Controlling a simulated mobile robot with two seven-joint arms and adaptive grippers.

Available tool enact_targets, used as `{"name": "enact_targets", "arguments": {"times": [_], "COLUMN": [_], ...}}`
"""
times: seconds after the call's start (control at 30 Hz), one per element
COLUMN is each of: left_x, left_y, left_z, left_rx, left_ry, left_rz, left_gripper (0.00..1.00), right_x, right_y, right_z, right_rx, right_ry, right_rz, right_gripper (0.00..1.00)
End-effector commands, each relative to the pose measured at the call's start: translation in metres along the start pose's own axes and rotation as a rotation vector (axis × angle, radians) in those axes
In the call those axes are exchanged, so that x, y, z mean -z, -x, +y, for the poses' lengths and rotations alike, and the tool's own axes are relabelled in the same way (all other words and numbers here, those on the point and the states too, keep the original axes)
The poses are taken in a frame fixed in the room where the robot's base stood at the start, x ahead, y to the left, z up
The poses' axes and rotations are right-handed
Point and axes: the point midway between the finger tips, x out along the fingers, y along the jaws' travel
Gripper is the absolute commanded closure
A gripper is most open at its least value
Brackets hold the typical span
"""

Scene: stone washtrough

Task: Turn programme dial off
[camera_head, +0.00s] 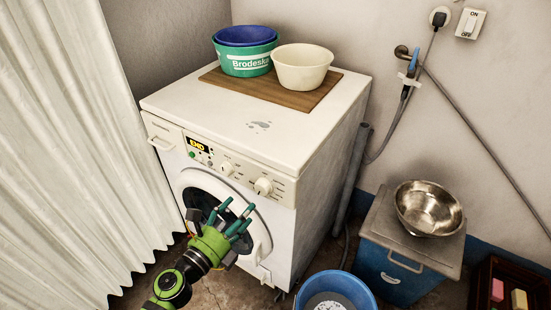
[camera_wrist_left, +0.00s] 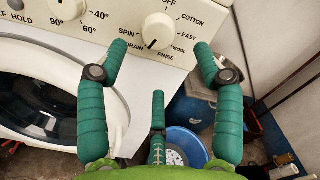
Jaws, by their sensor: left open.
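The washing machine (camera_head: 300,225) has a cream panel with two round knobs. The programme dial (camera_head: 263,186) is the right knob. In the left wrist view the dial (camera_wrist_left: 157,31) is ringed by OFF at the top, then COTTON, EASY, WOOL, RINSE, DRAIN and SPIN. A dark mark on its lower edge seems to face between DRAIN and RINSE. My left gripper (camera_head: 236,212) is in front of the door, below the dial. Its green fingers (camera_wrist_left: 160,62) are open and empty, spread below and to either side of the dial, apart from it. My right gripper is not in view.
The left knob (camera_head: 227,168) is the temperature dial, beside a lit END display (camera_head: 197,144). Tubs (camera_head: 301,68) stand on a board on top. A blue bucket (camera_head: 336,283) and a blue cabinet with a steel bowl (camera_head: 428,208) are at the right. A white curtain (camera_head: 70,160) hangs left.

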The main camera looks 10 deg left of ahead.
Motion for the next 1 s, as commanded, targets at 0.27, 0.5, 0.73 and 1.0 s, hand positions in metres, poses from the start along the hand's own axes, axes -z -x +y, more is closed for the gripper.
{"name": "enact_targets", "arguments": {"times": [0.27,0.5,0.73,1.0], "left_x": [-0.005,-0.004,-0.003,-0.003], "left_y": [-0.018,-0.055,-0.071,-0.071], "left_z": [0.004,0.004,0.005,0.005], "left_rx": [-0.016,-0.016,-0.016,-0.016], "left_ry": [-0.064,-0.060,-0.060,-0.060], "left_rz": [0.009,0.009,0.010,0.010], "left_gripper": [0.33,0.33,0.33,0.45], "right_x": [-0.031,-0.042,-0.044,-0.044], "right_y": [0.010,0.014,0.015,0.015], "right_z": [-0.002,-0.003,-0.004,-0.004], "right_rx": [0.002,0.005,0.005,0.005], "right_ry": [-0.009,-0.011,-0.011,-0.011], "right_rz": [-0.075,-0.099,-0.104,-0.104], "right_gripper": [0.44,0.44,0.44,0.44]}}
